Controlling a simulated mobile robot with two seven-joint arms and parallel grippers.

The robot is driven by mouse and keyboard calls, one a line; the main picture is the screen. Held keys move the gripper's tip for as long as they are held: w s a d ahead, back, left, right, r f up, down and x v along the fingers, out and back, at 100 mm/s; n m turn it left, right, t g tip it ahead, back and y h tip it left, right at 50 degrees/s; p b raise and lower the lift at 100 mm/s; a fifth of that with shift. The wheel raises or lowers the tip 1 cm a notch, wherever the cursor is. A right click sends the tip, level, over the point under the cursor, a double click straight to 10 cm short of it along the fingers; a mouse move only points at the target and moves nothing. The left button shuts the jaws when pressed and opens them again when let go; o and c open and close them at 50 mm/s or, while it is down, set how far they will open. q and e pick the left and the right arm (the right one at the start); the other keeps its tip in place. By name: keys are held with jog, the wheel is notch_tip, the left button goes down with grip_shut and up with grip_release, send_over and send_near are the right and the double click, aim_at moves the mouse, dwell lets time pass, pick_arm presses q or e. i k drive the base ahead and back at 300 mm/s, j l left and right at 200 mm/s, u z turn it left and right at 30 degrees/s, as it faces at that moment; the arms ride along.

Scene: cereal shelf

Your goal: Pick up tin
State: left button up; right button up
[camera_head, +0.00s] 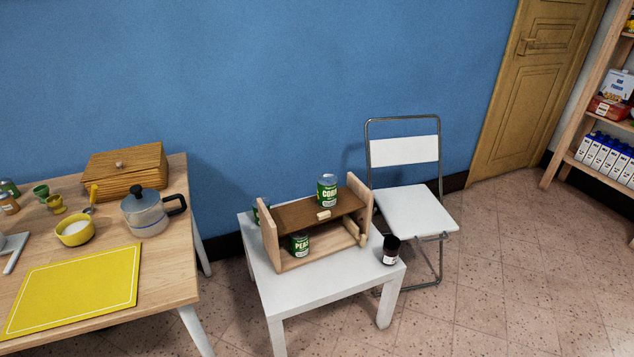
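One tin (327,190) with a green corn label stands upright on the brown top board of a small wooden rack (269,236). A second green tin (300,244), labelled peas, stands inside the rack under that board. Part of another green tin (257,213) shows behind the rack's left side; most of it is hidden. The rack stands on a small white table (335,288). Neither of my grippers is in view.
A dark jar (390,250) stands at the white table's right side. A white folding chair (412,210) is behind it. Shelves (572,125) stand far right. The right floor is clear.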

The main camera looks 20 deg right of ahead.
aim_at(327, 184)
jog(key=i+j, duration=0.3)
jog(key=i, duration=0.2)
jog(key=i+j+z, duration=0.1)
jog(key=i+j, duration=0.15)
jog(key=i, duration=0.25)
